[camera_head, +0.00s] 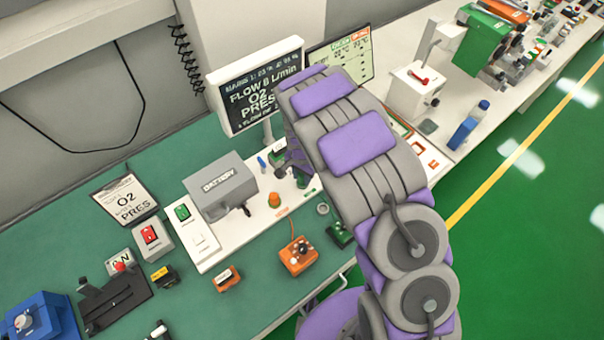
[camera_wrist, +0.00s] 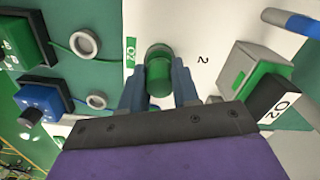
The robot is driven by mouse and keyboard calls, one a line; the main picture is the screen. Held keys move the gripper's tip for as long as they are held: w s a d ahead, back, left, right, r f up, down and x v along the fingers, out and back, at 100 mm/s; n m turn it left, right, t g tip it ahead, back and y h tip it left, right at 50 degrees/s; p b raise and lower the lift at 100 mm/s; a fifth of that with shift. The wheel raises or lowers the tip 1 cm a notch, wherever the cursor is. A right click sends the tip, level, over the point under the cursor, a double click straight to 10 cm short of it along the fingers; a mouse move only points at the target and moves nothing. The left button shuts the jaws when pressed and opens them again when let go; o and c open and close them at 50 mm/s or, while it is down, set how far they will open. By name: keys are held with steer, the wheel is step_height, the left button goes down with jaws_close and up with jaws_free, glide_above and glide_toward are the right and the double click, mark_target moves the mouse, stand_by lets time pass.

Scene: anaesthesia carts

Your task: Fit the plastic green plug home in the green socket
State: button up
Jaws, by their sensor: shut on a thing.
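The green plug (camera_wrist: 158,78) is a short green cylinder between the two blue-grey fingers of my gripper (camera_wrist: 158,88) in the wrist view. The fingers are shut on its sides, over a white panel (camera_wrist: 195,22) with a green-striped O2 label. A darker round rim shows at the plug's far end; I cannot tell whether this is the green socket or part of the plug. How deep the plug sits is hidden. In the head view my gripper (camera_head: 292,165) is at the white panel, and my arm hides much of it.
A grey box with an O2 tag (camera_wrist: 250,72) stands close right of my gripper. Green (camera_wrist: 22,40) and blue (camera_wrist: 45,100) boxes and grey rings (camera_wrist: 86,43) lie left. An orange peg (camera_head: 274,200) and grey battery box (camera_head: 220,186) stand nearby. A monitor (camera_head: 262,86) rises behind.

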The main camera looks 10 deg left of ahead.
steer(key=shift+f, duration=0.75)
stand_by(0.4)
steer(key=o, duration=1.1)
step_height(320, 180, up, 17)
steer(key=p, duration=0.1)
steer(key=shift+r, duration=0.15)
